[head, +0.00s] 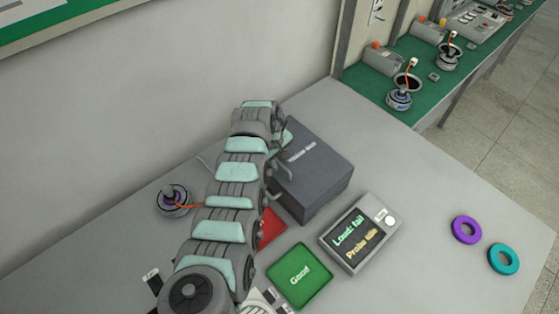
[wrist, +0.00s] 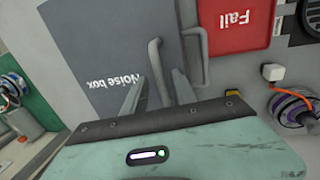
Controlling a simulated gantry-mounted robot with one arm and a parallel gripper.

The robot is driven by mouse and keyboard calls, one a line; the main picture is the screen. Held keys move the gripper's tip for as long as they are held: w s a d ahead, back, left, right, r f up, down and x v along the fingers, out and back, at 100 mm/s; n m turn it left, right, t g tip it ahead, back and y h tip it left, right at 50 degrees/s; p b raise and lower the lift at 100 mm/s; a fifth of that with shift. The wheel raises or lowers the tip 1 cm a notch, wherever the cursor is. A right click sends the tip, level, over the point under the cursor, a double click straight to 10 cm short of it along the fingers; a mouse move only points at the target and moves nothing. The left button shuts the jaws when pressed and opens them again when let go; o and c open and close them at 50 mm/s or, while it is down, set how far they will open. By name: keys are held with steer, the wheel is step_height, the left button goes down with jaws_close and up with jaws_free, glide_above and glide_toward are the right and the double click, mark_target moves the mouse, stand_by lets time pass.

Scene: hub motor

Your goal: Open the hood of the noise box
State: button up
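The noise box (head: 318,172) is a dark grey box with a flat, closed hood, standing on the table right of my arm. In the wrist view its labelled top (wrist: 85,45) fills the upper left. A grey bar handle (wrist: 155,65) sits at the box's edge. My gripper (wrist: 157,92) is open; its two fingers are apart, with the lower part of the handle appearing between them. I cannot tell whether either finger touches it. In the head view my gripper (head: 284,160) is at the box's left side, partly hidden by my arm.
A red Fail pad (wrist: 232,28) and a green Good pad (head: 300,276) lie near the box. A display (head: 360,234) stands in front of it. A hub motor with an orange cable (head: 173,199) is left of my arm. Purple (head: 467,229) and teal (head: 503,258) rings lie right.

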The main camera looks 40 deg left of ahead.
steer(key=shift+f, duration=0.15)
steer(key=shift+c, duration=0.2)
jaws_close()
stand_by(1.2)
